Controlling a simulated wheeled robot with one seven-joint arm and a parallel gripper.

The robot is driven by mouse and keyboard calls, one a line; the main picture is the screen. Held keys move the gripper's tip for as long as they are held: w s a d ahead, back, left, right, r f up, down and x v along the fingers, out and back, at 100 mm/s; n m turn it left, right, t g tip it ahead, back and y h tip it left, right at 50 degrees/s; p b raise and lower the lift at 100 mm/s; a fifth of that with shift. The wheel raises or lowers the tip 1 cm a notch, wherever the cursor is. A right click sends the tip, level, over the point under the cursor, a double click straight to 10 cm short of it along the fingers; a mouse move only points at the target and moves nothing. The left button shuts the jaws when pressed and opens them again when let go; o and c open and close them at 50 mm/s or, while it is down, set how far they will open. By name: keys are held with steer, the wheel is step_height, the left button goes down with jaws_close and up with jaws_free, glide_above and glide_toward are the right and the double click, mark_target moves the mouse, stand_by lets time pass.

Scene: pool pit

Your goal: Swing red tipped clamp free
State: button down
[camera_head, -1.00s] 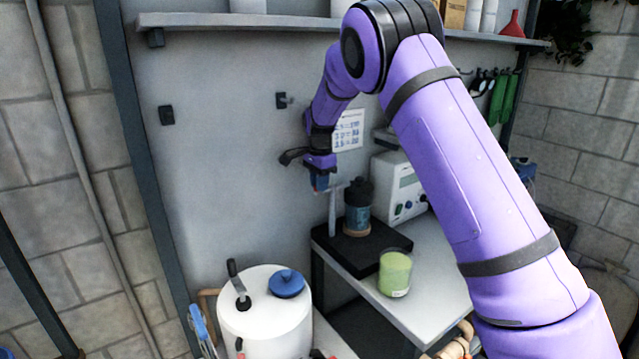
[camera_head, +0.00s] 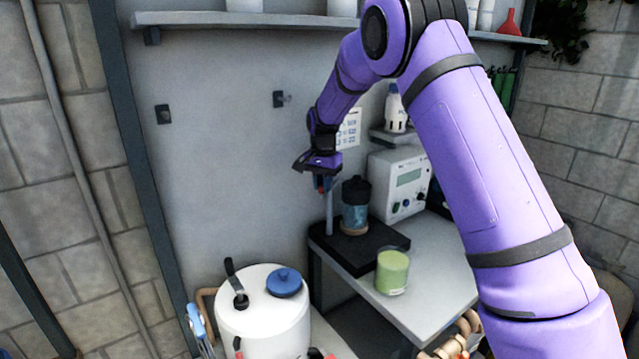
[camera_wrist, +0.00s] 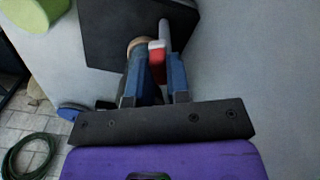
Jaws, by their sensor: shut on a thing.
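My gripper (camera_wrist: 157,78) is shut on the red tipped clamp (camera_wrist: 157,58), whose red end and pale edge show between the blue fingers in the wrist view. The clamp is beside the grey upright post (camera_wrist: 166,30) of a black stand (camera_wrist: 97,45). In the head view my gripper (camera_head: 323,183) is at the top of the post (camera_head: 329,213), and the clamp is mostly hidden. A teal jar with a black lid (camera_head: 355,212) stands on the black stand (camera_head: 385,243), just right of the post. I cannot tell whether the clamp still touches the jar.
A green cup (camera_head: 393,272) stands in front of the stand on the grey bench (camera_head: 440,262). A white instrument (camera_head: 402,185) is behind right, below a white bottle (camera_head: 396,110). A white drum (camera_head: 262,320) is at lower left.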

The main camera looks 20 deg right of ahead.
steer(key=shift+s+d+n, duration=0.2)
steer(key=shift+d+n, duration=0.45)
steer(key=shift+n, duration=1.05)
steer(key=shift+s+d+n, duration=0.2)
steer(key=shift+d+n, duration=0.45)
steer(key=shift+n, duration=1.05)
steer(key=shift+s+d+n, duration=0.2)
steer(key=shift+d+n, duration=0.45)
steer(key=shift+n, duration=1.05)
steer(key=shift+r, duration=0.1)
steer(key=c, duration=1.1)
jaws_free()
steer(key=shift+r, duration=5.35)
